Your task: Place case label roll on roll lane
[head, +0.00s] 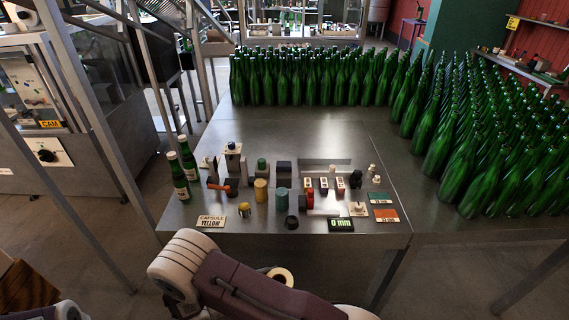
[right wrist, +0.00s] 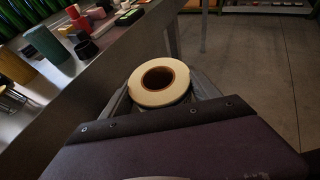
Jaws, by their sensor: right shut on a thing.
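The case label roll (head: 284,273) is a cream ring with a brown core, low in the head view in front of the table's front edge. It also shows in the right wrist view (right wrist: 146,96), between the fingers of my right gripper (right wrist: 162,92). That gripper is shut on the roll and holds it clear of the table. In the head view my right arm hides most of the right gripper (head: 272,280). I cannot make out which part of the scene is the roll lane. My left gripper is out of view.
Many green bottles (head: 300,80) line the back and right. The table's middle is clear.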

